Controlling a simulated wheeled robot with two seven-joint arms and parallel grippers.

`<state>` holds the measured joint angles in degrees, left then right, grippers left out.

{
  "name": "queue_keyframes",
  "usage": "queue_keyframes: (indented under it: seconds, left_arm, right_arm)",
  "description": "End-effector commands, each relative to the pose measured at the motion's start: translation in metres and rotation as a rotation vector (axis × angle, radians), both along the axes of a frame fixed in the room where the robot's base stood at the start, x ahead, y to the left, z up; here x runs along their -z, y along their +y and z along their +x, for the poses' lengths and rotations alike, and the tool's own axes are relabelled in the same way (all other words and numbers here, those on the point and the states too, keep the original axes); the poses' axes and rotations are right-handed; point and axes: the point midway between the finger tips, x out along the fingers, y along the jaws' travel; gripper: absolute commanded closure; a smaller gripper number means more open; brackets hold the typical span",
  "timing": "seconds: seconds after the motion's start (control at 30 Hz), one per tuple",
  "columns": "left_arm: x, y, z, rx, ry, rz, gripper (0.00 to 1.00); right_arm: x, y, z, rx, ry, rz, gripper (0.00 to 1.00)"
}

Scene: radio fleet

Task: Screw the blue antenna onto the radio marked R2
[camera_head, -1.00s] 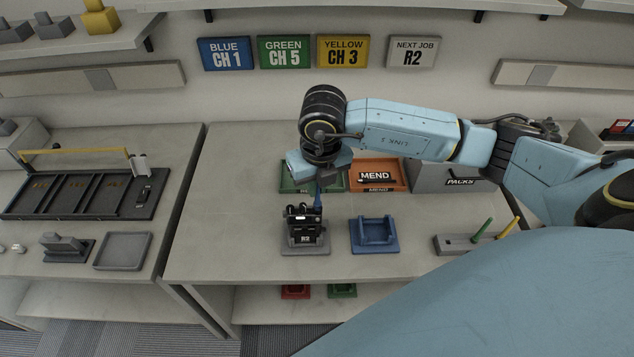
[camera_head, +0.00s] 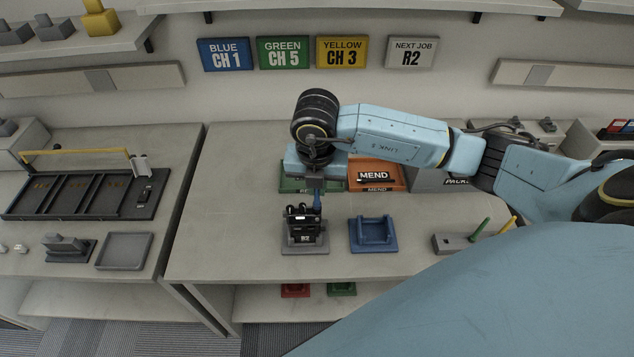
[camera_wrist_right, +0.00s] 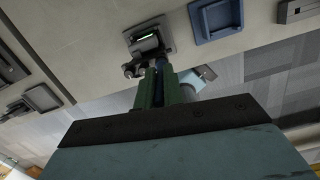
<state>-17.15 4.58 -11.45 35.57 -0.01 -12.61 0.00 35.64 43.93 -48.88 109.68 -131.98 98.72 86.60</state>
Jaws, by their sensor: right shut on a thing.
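The radio marked R2 (camera_head: 304,225) is black and stands upright in a grey cradle (camera_head: 304,249) near the front of the middle table. The blue antenna (camera_head: 317,199) is upright above the radio's right rear corner, its lower end at the radio's top. I cannot tell whether it touches or is threaded. My right gripper (camera_head: 316,187) is shut on the antenna's upper part. In the right wrist view, the gripper's fingers (camera_wrist_right: 157,90) point toward the radio (camera_wrist_right: 147,43), with the antenna mostly hidden between them. My left gripper is in neither view.
An empty blue cradle (camera_head: 374,236) stands to the right of the radio. A grey holder (camera_head: 452,243) with a green and a yellow antenna is farther right. An orange MEND tray (camera_head: 385,170) and a green tray (camera_head: 292,187) lie behind. The table's left front is clear.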

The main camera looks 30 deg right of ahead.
Motion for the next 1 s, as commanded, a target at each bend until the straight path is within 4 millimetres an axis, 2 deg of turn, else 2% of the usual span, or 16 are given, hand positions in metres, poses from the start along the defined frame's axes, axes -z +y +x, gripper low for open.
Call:
queue_keyframes:
  seconds: [0.2,0.5,0.53,0.7,1.0]
  left_arm:
    - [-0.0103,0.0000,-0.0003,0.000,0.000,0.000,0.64]
    - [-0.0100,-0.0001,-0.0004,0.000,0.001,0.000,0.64]
    - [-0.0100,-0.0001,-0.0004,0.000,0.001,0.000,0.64]
    - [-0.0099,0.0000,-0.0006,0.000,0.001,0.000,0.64]
    - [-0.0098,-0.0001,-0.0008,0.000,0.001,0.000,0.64]
  right_arm:
    - [-0.0018,0.0004,-0.0002,0.250,0.000,0.002,1.00]
    - [-0.0005,-0.0005,-0.0002,0.291,-0.002,0.000,1.00]
    - [-0.0005,-0.0005,-0.0002,0.291,-0.002,0.000,0.87]
    - [-0.0004,-0.0004,-0.0004,0.290,-0.001,0.000,0.65]
    - [-0.0019,-0.0002,-0.0004,0.289,-0.001,0.000,0.65]
